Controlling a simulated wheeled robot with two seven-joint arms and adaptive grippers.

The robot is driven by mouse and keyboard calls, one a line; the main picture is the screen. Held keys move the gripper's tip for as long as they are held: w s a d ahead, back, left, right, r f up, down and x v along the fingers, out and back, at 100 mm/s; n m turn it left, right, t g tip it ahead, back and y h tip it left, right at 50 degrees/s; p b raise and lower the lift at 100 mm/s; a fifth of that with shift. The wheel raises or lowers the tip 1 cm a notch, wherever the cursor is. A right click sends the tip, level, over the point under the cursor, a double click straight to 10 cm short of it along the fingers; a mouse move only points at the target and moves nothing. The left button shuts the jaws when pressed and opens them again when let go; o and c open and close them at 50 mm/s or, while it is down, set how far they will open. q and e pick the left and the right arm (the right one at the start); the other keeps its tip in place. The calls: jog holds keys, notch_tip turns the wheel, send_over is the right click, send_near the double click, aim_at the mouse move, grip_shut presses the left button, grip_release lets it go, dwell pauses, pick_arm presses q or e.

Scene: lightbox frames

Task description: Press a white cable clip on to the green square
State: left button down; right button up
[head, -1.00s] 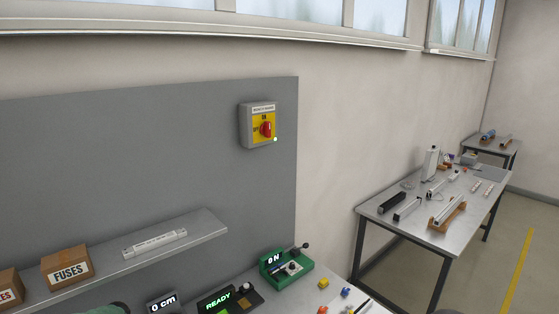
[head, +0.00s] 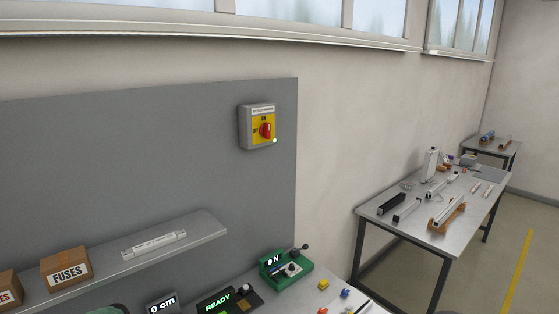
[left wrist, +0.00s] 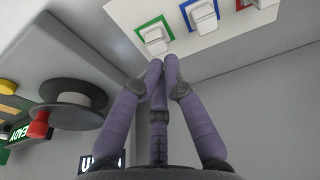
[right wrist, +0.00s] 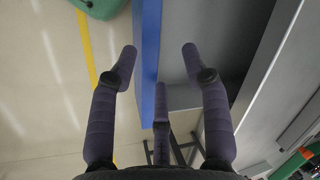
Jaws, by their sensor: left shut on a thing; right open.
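In the left wrist view a white card (left wrist: 121,13) carries a green-outlined square (left wrist: 139,32). A white cable clip (left wrist: 154,38) sits within the green outline. My left gripper (left wrist: 163,62) has its fingertips close together at the near edge of that clip and is shut on it; the contact itself is partly hidden. Another white clip (left wrist: 203,14) sits in the blue square (left wrist: 187,14) beside it. A red square (left wrist: 240,4) with a white piece is cut by the top edge. My right gripper (right wrist: 160,52) is open and empty.
A dark spool (left wrist: 75,98) and a red knob (left wrist: 39,124) are left of my left gripper. In the head view a shelf (head: 205,232) holds a FUSES box (head: 66,269); a green gauge (head: 287,268) stands below. A blue edge (right wrist: 161,100) lies between my right fingers.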

pick_arm(q)
jog(key=shift+f+b, duration=0.9)
jog(key=shift+f, duration=0.1)
pick_arm(e)
jog(key=shift+s+f, duration=0.15)
jog(key=shift+f, duration=0.75)
pick_arm(q)
jog(key=shift+s+d+f, duration=0.2)
jog(key=shift+f, duration=0.1)
dwell(0.9)
jog(key=shift+r, duration=0.1)
jog(key=shift+w+a+r+p, duration=0.15)
jog(key=shift+r+p, duration=0.2)
jog(key=shift+r, duration=0.85)
pick_arm(e)
jog(key=shift+r, duration=0.35)
pick_arm(q)
jog(key=shift+r+p, duration=0.65)
jog(key=shift+r, duration=1.85)
pick_arm(e)
jog(key=shift+r, duration=0.65)
